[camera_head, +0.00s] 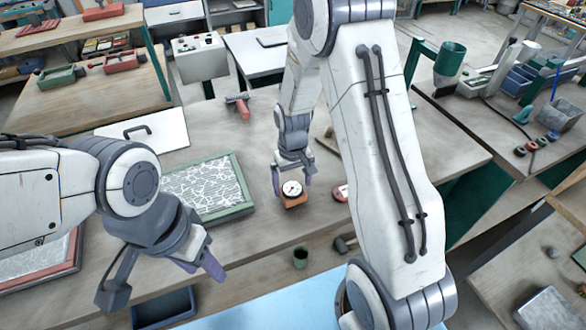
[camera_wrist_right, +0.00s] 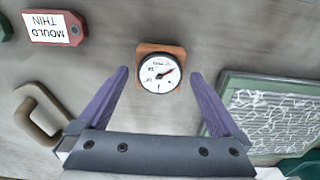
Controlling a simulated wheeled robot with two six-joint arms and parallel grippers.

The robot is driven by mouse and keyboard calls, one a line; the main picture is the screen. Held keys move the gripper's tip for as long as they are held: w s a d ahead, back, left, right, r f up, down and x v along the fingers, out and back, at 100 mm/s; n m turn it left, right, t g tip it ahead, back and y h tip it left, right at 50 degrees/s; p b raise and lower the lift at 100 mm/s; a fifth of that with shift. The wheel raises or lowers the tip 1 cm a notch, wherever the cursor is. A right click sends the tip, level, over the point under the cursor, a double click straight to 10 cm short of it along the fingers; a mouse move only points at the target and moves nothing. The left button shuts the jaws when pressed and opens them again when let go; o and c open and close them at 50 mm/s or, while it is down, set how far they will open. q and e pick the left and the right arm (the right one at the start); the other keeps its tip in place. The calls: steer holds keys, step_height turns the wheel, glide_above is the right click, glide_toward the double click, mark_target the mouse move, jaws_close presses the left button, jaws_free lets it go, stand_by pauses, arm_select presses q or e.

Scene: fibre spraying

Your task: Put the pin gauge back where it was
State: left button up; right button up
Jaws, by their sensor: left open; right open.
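In the head view the pin gauge (camera_head: 292,191) sits on the wooden bench near the middle, right of a green-framed panel. It also shows in the right wrist view (camera_wrist_right: 160,72), lying beyond the fingers and centred between them. My right gripper (camera_head: 292,180) points down over the gauge, open, with one purple finger on each side and a gap to the dial. My left gripper (camera_head: 163,281) is open and empty at the lower left, above the front of the bench.
The green-framed panel (camera_head: 247,200) lies left of the gauge. A red "MOULD THIN" tag (camera_wrist_right: 50,29) and a looped wooden item (camera_wrist_right: 22,117) lie on the other side.

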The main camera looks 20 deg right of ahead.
mark_target(293, 189)
step_height(293, 189, up, 7)
steer(key=b, duration=0.1)
steer(key=s+a+r+n, duration=0.3)
steer(key=s+a+r, duration=0.45)
steer(key=a, duration=0.25)
steer(key=s+a+r+n, duration=0.1)
steer(key=s+a+n, duration=0.1)
steer(key=s, duration=0.6)
steer(key=s+a+n+y, duration=0.1)
steer(key=s+a, duration=0.1)
steer(key=s, duration=0.5)
steer(key=shift+s+r+n, duration=0.35)
steer(key=shift+n, duration=0.05)
